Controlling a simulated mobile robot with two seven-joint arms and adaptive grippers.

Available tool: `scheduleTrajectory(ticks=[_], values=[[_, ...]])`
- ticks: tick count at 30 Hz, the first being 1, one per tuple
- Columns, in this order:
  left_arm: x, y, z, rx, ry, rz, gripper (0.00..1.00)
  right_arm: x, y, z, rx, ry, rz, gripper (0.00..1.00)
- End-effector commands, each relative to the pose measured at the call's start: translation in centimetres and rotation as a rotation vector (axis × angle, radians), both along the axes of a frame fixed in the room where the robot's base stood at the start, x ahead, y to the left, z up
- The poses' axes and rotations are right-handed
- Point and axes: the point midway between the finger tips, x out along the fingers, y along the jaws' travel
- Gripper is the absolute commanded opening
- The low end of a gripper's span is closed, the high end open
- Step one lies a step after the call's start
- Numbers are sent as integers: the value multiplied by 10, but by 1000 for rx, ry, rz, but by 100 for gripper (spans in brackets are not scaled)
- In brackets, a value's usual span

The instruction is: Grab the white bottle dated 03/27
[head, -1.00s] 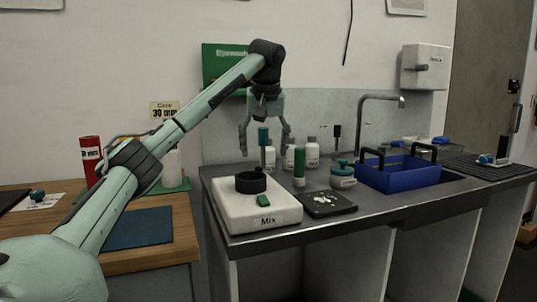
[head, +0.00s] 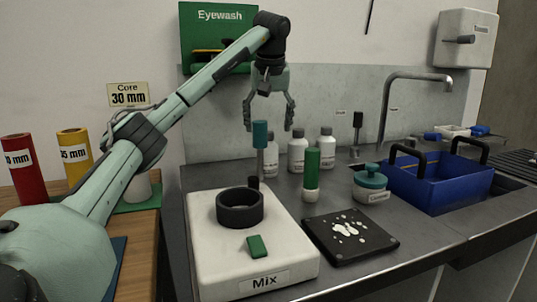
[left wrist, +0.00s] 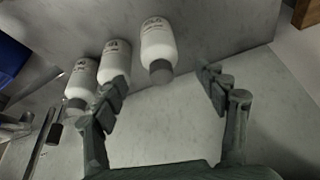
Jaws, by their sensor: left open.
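Three white bottles with printed labels stand at the back of the counter: a left one (head: 270,162), a middle one (head: 298,154) and a right one (head: 327,149). Their label dates are too small to read. The left wrist view shows the same three: one (left wrist: 80,86), one (left wrist: 114,64) and one (left wrist: 157,44). My left gripper (head: 270,115) is open and empty above the left and middle bottles, fingers pointing down. In the left wrist view its fingers (left wrist: 162,84) are spread, with one bottle showing beyond the gap. My right gripper is not in view.
A teal-topped rod (head: 260,135) partly covers the left bottle. A green cylinder (head: 312,172), a teal-lidded jar (head: 370,186), a white Mix device (head: 205,240) and a black plate (head: 350,250) stand in front. A blue crate (head: 450,190) and a faucet (head: 384,110) are at right.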

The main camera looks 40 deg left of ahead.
Motion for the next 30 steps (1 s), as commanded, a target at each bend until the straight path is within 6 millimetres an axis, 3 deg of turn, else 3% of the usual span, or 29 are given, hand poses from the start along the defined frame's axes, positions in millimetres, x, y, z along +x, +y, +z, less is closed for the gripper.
scheduleTrajectory(ticks=[15, 25, 30], values=[[15, 16, -62, 0, 4, 1, 72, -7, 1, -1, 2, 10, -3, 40], [18, 19, -71, 0, 0, 1, 72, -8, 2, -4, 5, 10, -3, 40], [18, 19, -71, 1, 1, 0, 54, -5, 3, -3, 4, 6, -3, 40]])
